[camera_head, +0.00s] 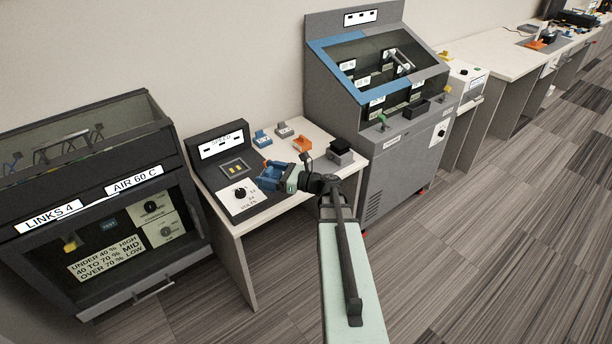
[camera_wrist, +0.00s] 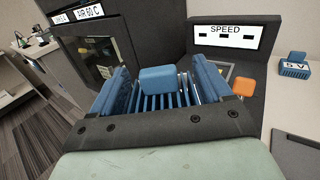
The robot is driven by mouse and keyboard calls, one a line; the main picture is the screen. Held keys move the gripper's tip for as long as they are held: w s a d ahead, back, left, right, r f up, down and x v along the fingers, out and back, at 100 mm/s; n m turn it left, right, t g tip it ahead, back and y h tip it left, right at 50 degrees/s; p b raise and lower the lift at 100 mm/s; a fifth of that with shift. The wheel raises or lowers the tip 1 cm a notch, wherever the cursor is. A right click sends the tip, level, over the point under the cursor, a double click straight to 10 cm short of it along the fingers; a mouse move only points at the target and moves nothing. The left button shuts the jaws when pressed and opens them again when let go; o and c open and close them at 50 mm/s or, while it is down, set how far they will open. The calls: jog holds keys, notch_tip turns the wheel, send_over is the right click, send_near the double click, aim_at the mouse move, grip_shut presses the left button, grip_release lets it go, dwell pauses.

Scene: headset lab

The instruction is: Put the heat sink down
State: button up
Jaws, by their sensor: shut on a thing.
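My gripper (camera_head: 272,175) is over the small table, beside the SPEED station (camera_head: 222,160). In the wrist view its jaws (camera_wrist: 162,85) are shut on a blue finned block, the heat sink (camera_wrist: 160,78). Its fins run down between the two blue fingers. The heat sink looks held above the table; its underside is hidden. In the head view the gripper hides most of it. The SPEED panel also shows in the wrist view (camera_wrist: 226,37), behind and right of the gripper.
The LINKS 4 cabinet (camera_head: 90,200) is left, a blue-framed cabinet (camera_head: 375,110) right.

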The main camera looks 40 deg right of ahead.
jog(key=w+d+f+m+t+h, duration=0.1)
jog(key=w+d+m+h, duration=0.2)
jog(key=d, duration=0.8)
jog(key=w+d+f+m+t+h, duration=0.2)
jog(key=w+d+h, duration=0.3)
jog(key=d, duration=0.5)
jog(key=shift+w+d+f+m+h, duration=0.2)
jog(key=shift+w+d+m+h, duration=0.15)
jog(key=shift+m+h, duration=0.6)
jog(key=shift+f, duration=4.8)
jog(key=shift+f, duration=0.15)
jog(key=o, duration=1.1)
jog(key=shift+o, duration=0.2)
